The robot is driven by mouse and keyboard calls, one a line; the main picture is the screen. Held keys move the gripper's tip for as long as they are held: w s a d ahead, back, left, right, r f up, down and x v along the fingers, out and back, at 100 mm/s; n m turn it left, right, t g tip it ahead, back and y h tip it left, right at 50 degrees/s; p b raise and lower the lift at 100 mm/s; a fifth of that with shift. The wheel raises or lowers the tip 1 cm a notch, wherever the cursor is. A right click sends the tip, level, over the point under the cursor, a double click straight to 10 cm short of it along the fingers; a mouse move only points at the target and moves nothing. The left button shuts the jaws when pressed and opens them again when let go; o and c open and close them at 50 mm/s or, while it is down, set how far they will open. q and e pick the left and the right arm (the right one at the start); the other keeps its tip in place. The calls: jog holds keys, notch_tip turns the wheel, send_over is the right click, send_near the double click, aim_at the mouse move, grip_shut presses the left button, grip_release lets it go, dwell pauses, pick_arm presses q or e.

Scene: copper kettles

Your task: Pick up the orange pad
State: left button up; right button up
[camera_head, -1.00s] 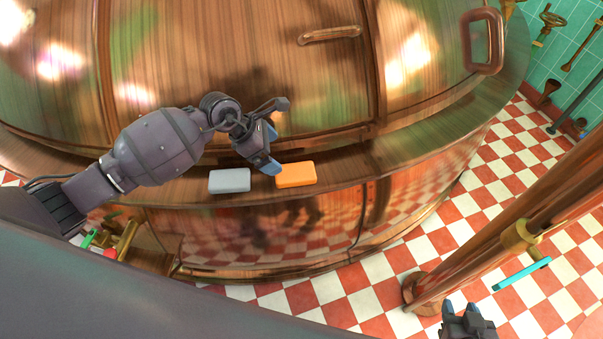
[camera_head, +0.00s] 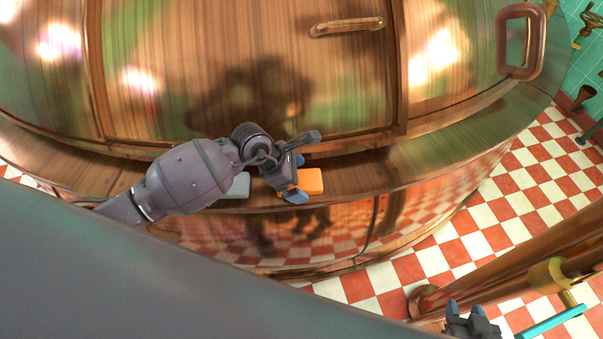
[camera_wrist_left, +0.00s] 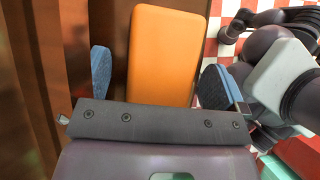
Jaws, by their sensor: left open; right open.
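The orange pad (camera_head: 311,181) lies on the wooden ledge in front of the big copper kettle. My left gripper (camera_head: 297,178) is over its left part and hides some of it in the head view. In the left wrist view the orange pad (camera_wrist_left: 165,55) lies between the two spread blue fingertips of my left gripper (camera_wrist_left: 158,82), with a gap to the left finger and a smaller one to the right. The gripper is open and holds nothing. My right gripper (camera_head: 467,312) shows at the bottom edge of the head view, open and apart from the pad.
A grey pad (camera_head: 237,186) lies on the ledge (camera_head: 365,176) left of the orange pad, partly behind my left arm. The curved copper kettle wall (camera_head: 250,70) rises behind the ledge. A copper pipe (camera_head: 500,265) and a cyan bar (camera_head: 552,321) are at the lower right.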

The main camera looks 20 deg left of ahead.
pick_arm(q)
jog(key=shift+s, duration=0.1)
jog(key=c, duration=1)
jog(key=shift+r, duration=0.1)
